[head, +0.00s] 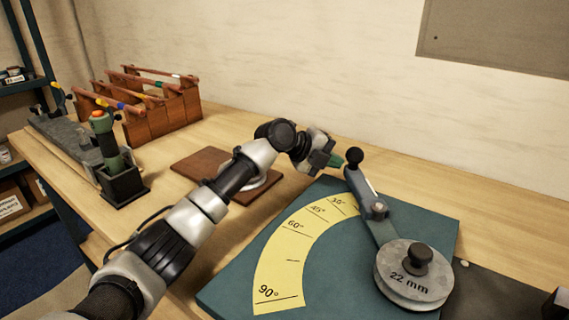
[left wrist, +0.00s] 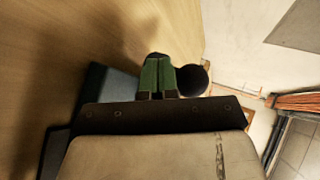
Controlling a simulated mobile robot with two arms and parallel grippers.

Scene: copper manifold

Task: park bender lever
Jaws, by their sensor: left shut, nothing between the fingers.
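The bender stands on a teal base plate (head: 235,288) with a yellow angle scale (head: 280,262). Its lever (head: 366,190) runs from a round grey disc (head: 408,282) marked 22 mm up to a black ball knob (head: 354,156). The lever lies past the low-angle end of the scale, far from the 90° mark. My left gripper (head: 335,161) has green fingers, is shut and empty, and is just left of the knob. In the left wrist view the shut fingertips (left wrist: 158,72) appear beside the black knob (left wrist: 191,80); contact is unclear.
A brown board (head: 196,165) lies under my left arm. A wooden rack with copper pipes (head: 165,117) and a green tool with an orange top in a black holder (head: 122,186) stand at the left. The wall runs behind the bench. Bare wood lies behind the bender.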

